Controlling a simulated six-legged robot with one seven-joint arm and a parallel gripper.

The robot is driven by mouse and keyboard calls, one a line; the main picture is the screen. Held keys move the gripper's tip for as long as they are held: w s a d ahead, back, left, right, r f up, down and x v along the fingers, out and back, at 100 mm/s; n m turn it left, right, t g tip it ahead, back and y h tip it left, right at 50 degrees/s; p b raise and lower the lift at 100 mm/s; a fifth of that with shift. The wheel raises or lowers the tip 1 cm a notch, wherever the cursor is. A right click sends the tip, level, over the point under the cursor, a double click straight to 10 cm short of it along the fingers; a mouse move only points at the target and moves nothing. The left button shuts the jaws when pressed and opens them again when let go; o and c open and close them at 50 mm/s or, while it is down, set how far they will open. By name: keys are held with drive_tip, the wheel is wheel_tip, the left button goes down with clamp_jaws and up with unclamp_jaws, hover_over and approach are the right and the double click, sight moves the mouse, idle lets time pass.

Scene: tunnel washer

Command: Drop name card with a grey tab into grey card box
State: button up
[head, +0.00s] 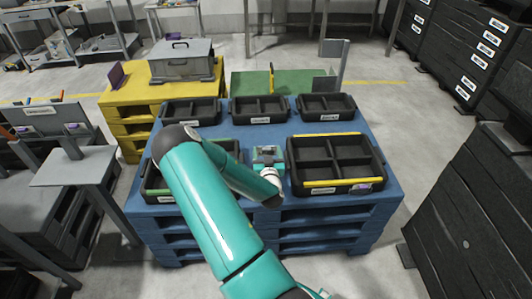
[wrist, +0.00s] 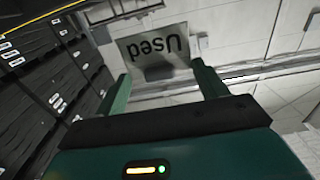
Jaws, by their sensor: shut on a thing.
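My gripper (head: 268,152) is in front of my arm, low over the blue pallet between the two front trays. In the wrist view its two green fingers (wrist: 163,82) stand apart at the sides of a grey card (wrist: 155,48), printed "Used" and seen upside down. The gripper is shut on this card, as far as I can make out; the contact edges and any tab are unclear. A grey lidded box (head: 183,66) with a dark handle stands on the yellow pallet, back left, well away from my gripper. I cannot tell whether its top has a slot.
Several black divided trays sit on the blue pallet (head: 300,222); the front right tray (head: 338,163) has yellow strips and a purple item. A grey post with a panel (head: 340,62) rises behind. Grey stands (head: 75,160) are at left, dark drawers (head: 478,50) at right. Floor shows between them.

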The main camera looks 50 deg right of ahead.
drive_tip(key=shift+f, duration=2.9)
drive_tip(key=o, duration=1)
drive_tip(key=shift+o, duration=0.2)
drive_tip(key=shift+a, duration=0.1)
drive_tip(key=v, duration=1.3)
drive_tip(key=shift+s+a, duration=0.25)
